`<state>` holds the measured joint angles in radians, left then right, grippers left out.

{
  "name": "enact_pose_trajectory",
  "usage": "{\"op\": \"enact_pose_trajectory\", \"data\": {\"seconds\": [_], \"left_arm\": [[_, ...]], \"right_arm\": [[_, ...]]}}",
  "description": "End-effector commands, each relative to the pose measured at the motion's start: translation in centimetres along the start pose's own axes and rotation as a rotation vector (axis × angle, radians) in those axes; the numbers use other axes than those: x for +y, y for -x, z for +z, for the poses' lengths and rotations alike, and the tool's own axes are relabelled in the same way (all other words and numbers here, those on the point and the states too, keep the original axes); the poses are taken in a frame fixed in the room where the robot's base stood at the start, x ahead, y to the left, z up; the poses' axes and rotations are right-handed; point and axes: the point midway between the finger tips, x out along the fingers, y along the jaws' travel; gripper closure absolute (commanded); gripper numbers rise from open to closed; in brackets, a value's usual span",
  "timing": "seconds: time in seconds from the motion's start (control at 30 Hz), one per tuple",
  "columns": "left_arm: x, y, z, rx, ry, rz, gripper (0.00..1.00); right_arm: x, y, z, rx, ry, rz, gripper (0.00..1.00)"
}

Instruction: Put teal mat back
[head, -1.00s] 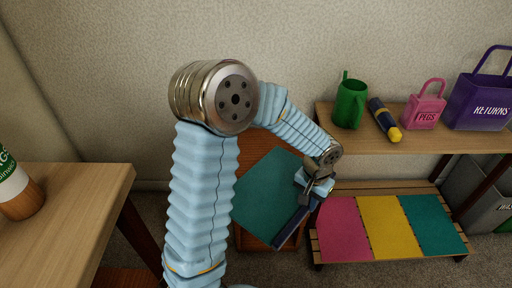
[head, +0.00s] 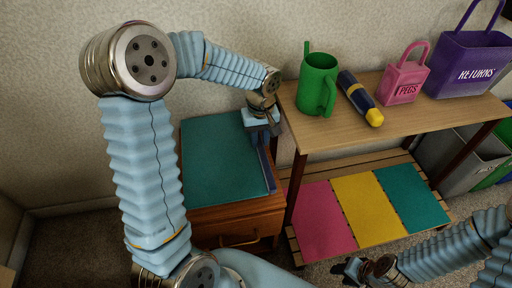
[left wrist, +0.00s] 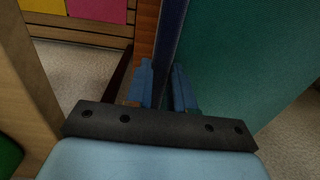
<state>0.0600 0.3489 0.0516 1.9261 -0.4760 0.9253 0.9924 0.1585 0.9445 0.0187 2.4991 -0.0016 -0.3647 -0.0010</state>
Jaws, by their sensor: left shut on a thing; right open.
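The teal mat (head: 222,165), with a navy strip (head: 267,172) along its right edge, is over the top of a wooden drawer cabinet (head: 240,218). I cannot tell whether it rests on the top or hangs just above it. My left gripper (head: 262,140) is shut on the navy strip. In the left wrist view the fingers (left wrist: 160,92) close around the strip, and the mat (left wrist: 250,60) spreads to the right. My right gripper (head: 352,268) is open, low at the bottom, in front of the slatted low shelf.
The low shelf holds a pink panel (head: 320,220), a yellow panel (head: 368,208) and another teal panel (head: 412,195). The wooden table (head: 345,133) above it bears a green watering can (head: 317,82), a navy and yellow torch-like object (head: 360,98), a pink bag (head: 403,80) and a purple bag (head: 468,65).

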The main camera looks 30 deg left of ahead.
Motion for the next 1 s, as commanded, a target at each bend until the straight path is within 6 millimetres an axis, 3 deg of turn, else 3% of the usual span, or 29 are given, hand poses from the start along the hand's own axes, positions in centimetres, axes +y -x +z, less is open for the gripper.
{"op": "enact_pose_trajectory", "data": {"seconds": [0.3, 0.67, 0.7, 0.8, 0.83, 1.0], "left_arm": [[0.0, -4.0, 0.1, -0.002, -0.002, -0.001, 1.0], [0.0, -4.5, 0.0, 0.001, -0.002, 0.001, 1.0], [0.0, -4.3, 0.0, 0.0, -0.002, 0.001, 0.71], [0.0, -4.3, 0.0, 0.0, -0.002, 0.001, 0.56], [0.0, -4.3, 0.0, 0.0, -0.002, 0.001, 0.52], [0.0, -4.3, 0.0, 0.0, -0.002, 0.001, 0.52]], "right_arm": [[0.2, -0.2, -0.1, 0.002, -0.001, 0.001, 0.57], [0.4, -0.6, -0.1, 0.004, -0.002, 0.002, 0.57], [0.3, -0.4, -0.1, 0.004, -0.002, 0.003, 0.57], [0.3, -0.4, -0.1, 0.004, -0.002, 0.002, 0.57], [0.3, -0.4, -0.1, 0.004, -0.002, 0.002, 0.57], [0.3, -0.4, -0.1, 0.004, -0.002, 0.002, 0.57]]}}
